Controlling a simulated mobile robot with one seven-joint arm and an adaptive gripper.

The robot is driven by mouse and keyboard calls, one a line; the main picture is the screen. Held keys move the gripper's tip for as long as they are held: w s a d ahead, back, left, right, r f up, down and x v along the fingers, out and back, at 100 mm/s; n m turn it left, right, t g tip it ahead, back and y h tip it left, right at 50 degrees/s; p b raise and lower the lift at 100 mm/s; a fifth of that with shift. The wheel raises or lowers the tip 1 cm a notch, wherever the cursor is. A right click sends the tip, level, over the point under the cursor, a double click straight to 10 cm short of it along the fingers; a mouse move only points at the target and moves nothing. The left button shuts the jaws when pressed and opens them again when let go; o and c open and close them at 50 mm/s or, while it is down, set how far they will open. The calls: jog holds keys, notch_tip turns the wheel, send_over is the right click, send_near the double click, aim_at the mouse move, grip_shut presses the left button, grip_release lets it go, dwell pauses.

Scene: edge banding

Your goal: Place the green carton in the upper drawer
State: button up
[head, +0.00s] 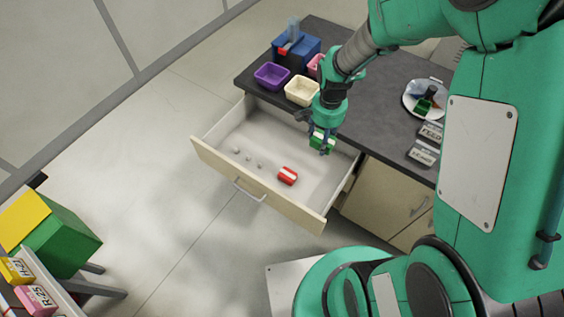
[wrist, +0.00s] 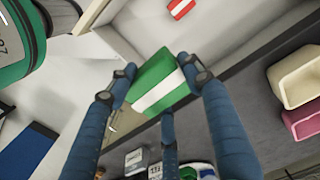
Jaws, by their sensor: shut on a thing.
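The green carton (head: 322,139) has a white band and is held in my gripper (head: 321,146). In the wrist view the green carton (wrist: 158,80) sits between the blue fingers of my gripper (wrist: 160,84), which are shut on its sides. The upper drawer (head: 258,156) is pulled open, and my gripper is over its right part near the desk edge. Inside the drawer lie a red-and-white carton (head: 287,176) and several small pale round things (head: 248,155). The red-and-white carton also shows at the top of the wrist view (wrist: 181,8).
On the dark desk top (head: 375,125) stand a purple bin (head: 272,76), a cream bin (head: 301,91), a partly hidden pink bin and a blue box (head: 297,50). The drawer's left and middle floor has free room.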

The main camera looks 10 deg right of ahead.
jog(key=shift+s+a+b, duration=0.7)
jog(key=shift+s+a, duration=0.25)
jog(key=shift+s, duration=0.1)
send_over(309, 192)
notch_tip(309, 192, down, 23)
jog(key=shift+r, duration=0.2)
jog(key=shift+w, duration=0.1)
jog(key=shift+f+b, duration=0.75)
jog(key=shift+f, duration=2.35)
jog(key=shift+f+b, duration=0.5)
jog(key=shift+f, duration=1.4)
jog(key=shift+f, duration=0.2)
jog(key=o, duration=1.1)
jog(key=shift+o, duration=0.4)
